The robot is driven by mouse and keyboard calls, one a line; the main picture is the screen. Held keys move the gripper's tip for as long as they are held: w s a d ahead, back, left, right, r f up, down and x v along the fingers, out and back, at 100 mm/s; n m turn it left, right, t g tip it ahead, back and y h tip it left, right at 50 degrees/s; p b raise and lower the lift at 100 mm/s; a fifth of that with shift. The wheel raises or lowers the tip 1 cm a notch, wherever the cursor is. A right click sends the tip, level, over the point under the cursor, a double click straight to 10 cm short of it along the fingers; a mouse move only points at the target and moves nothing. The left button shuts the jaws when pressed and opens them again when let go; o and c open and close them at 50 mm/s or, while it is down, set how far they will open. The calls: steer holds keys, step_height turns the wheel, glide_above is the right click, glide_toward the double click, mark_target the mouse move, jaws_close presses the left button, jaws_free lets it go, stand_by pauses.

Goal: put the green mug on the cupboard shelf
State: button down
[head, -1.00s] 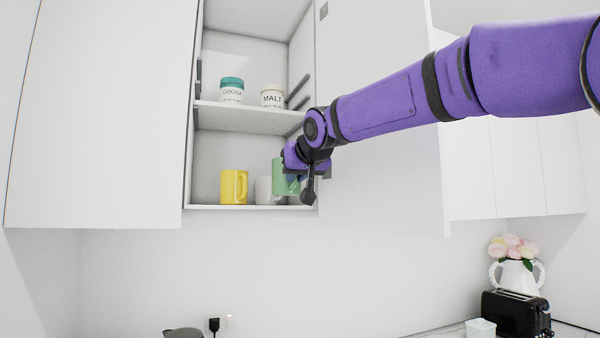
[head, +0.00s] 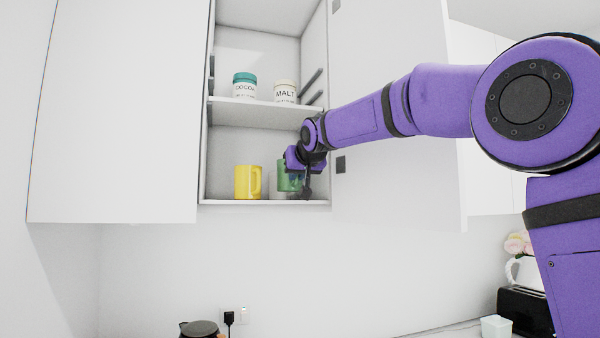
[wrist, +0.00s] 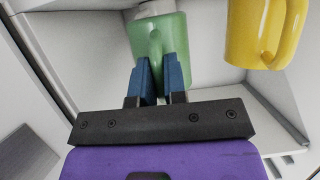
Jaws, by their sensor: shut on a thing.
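The green mug (head: 287,177) is at the opening of the cupboard's lower compartment, on the right side. My gripper (head: 297,172) is shut on it; in the wrist view the blue fingers (wrist: 160,82) close on the handle side of the green mug (wrist: 172,35). The mug looks upright in the head view, its base a little above the lower shelf (head: 240,202). A whitish mug (head: 279,195) is mostly hidden behind and below it; a pale rim also shows in the wrist view (wrist: 155,8).
A yellow mug (head: 247,182) stands on the lower shelf to the left. A cocoa jar (head: 245,86) and a malt jar (head: 285,91) stand on the upper shelf (head: 255,108). The open cupboard door (head: 400,190) is close on the right.

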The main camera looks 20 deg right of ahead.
steer(key=shift+w, duration=0.95)
steer(key=shift+w+f, duration=0.35)
steer(key=shift+f, duration=0.65)
steer(key=c, duration=1.1)
jaws_free()
steer(key=shift+s, duration=0.15)
steer(key=v, duration=1)
steer(key=shift+s, duration=0.3)
